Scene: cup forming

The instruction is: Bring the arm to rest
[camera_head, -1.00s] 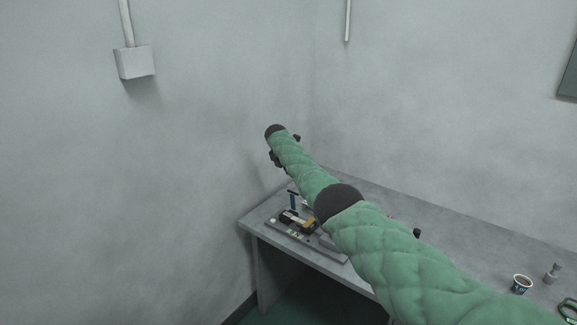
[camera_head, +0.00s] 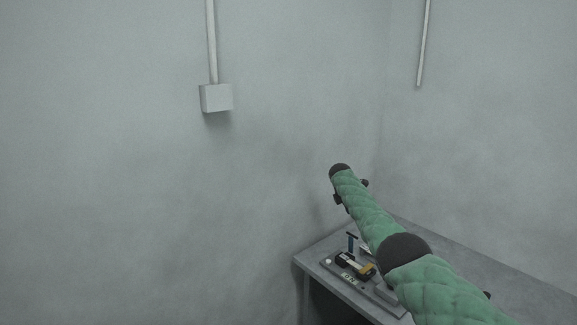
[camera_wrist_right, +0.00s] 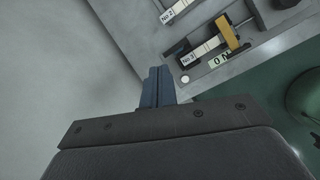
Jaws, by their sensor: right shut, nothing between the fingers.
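My right arm, in a green quilted sleeve, reaches in from the lower right in the head view. Its gripper (camera_head: 351,243) hangs below the wrist, over the left end of the grey table, mostly hidden by the arm. In the right wrist view the two blue fingers (camera_wrist_right: 157,88) are together with nothing between them. They are near the table's edge. My left gripper is in neither view.
The grey table (camera_head: 313,258) stands in the room corner. A grey box (camera_head: 216,97) with a pipe is on the wall.

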